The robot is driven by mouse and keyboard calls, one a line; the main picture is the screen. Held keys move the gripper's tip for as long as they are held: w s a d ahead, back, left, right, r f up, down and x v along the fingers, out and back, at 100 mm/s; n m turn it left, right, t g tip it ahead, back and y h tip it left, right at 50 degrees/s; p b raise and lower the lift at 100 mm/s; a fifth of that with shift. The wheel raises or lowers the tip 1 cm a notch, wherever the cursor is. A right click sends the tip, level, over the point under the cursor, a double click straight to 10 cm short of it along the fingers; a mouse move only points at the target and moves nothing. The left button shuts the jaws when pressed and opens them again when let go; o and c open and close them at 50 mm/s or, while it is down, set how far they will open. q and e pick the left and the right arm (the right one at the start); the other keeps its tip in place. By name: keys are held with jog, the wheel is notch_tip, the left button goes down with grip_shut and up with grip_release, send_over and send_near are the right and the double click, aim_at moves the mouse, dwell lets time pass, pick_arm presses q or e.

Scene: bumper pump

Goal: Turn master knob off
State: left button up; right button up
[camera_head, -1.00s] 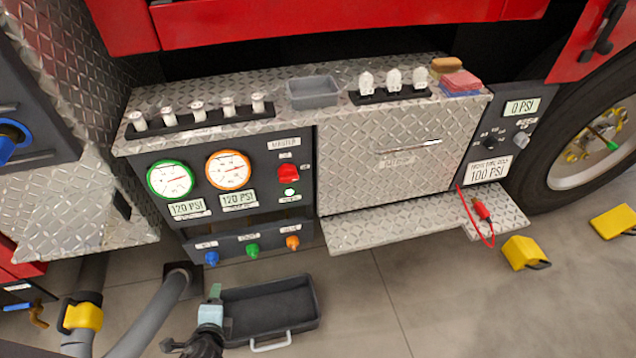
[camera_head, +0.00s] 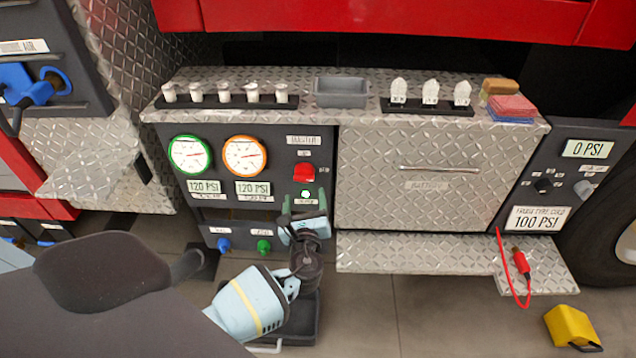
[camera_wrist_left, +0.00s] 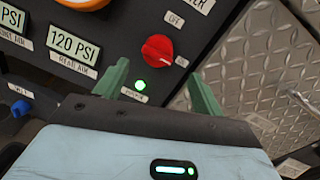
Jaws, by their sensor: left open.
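The red master knob (camera_head: 304,173) sits on the dark panel under the master label (camera_head: 303,140), with a lit green light (camera_head: 305,194) below it. In the left wrist view the red knob (camera_wrist_left: 157,49) is ahead of my left gripper, its grip bar tilted, with an "off" label (camera_wrist_left: 174,19) above it. My left gripper (camera_head: 305,203) is open and empty just below the knob. Its two green fingers (camera_wrist_left: 160,92) stand apart on either side of the green light, short of the knob and not touching it. My right gripper is in neither view.
Two gauges (camera_head: 189,154) and (camera_head: 245,155) read 120 PSI on displays to the knob's left. Blue (camera_head: 224,244) and green (camera_head: 263,247) small knobs sit low on the panel. A diamond-plate door (camera_head: 400,180) is at the right. A grey bin (camera_head: 341,91) stands on the ledge above.

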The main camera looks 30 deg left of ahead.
aim_at(304, 179)
pick_arm(q)
jog(key=x, duration=0.6)
jog(key=shift+a+b, duration=0.25)
jog(key=shift+b, duration=0.15)
jog(key=shift+x, duration=0.75)
jog(key=c, duration=0.9)
